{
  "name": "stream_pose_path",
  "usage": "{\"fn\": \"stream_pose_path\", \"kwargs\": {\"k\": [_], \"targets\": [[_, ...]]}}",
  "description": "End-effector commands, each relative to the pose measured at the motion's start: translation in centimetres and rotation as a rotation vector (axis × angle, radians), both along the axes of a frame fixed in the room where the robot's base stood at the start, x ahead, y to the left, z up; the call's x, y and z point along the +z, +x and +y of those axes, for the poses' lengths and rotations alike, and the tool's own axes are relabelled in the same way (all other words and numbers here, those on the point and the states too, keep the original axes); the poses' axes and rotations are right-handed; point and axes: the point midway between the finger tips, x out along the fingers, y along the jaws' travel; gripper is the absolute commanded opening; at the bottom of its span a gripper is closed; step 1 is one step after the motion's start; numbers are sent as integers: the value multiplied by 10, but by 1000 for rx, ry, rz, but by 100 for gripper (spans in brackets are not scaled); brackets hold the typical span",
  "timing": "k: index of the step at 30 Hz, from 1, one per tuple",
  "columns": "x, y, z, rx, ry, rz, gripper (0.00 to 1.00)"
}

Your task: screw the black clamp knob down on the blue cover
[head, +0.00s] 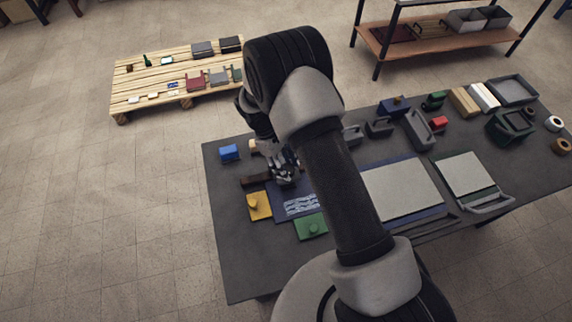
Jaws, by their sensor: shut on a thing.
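My gripper (284,181) points down at the upper edge of a dark blue cover (280,208) on the dark table. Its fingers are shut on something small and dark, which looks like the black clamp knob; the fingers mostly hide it. I cannot tell how far down the knob sits. The blue cover lies flat and has a pale, streaked patch (301,205) on its right part. My arm hides some of the area to the right.
A yellow block with a knob (259,206) is left of the cover, and a green one (311,226) is below right. A dark brown bar (255,181) and a small blue box (229,152) lie left of my gripper. The table's (238,260) front left is clear.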

Motion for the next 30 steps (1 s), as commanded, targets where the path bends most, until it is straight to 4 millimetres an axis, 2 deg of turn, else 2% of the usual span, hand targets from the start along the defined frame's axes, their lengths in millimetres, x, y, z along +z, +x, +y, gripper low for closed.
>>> {"fn": "stream_pose_path", "kwargs": {"k": [8, 19, 30], "targets": [[0, 0, 0, 0, 0, 0, 15], [-1, 1, 0, -74, 1, -1, 15], [-1, 3, -2, -367, 1, -1, 15]]}}
